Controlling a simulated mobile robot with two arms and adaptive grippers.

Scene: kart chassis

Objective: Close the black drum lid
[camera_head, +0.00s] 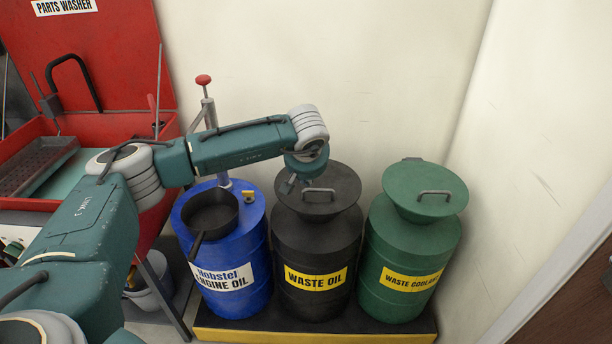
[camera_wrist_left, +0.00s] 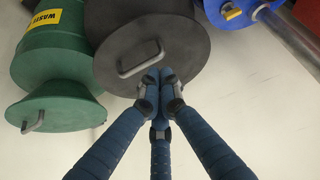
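The black drum (camera_head: 315,255) with the yellow "WASTE OIL" label stands between a blue and a green drum. Its round black lid (camera_head: 338,180) with a grey handle (camera_head: 318,195) covers the top of the drum. I cannot tell whether it is fully seated. In the left wrist view the lid (camera_wrist_left: 190,45) fills the upper middle, with its handle (camera_wrist_left: 141,60) left of the fingertips. My left gripper (camera_head: 291,184) is over the lid's left part. Its fingertips (camera_wrist_left: 160,78) are together and empty, at or just above the lid beside the handle; contact is unclear.
The green drum (camera_head: 405,255) with its lid (camera_head: 425,190) stands close on the right. The blue drum (camera_head: 230,255) with a black pan (camera_head: 210,212) and a pump (camera_head: 208,110) stands close on the left. A red parts washer (camera_head: 100,50) is further left. The wall is close behind.

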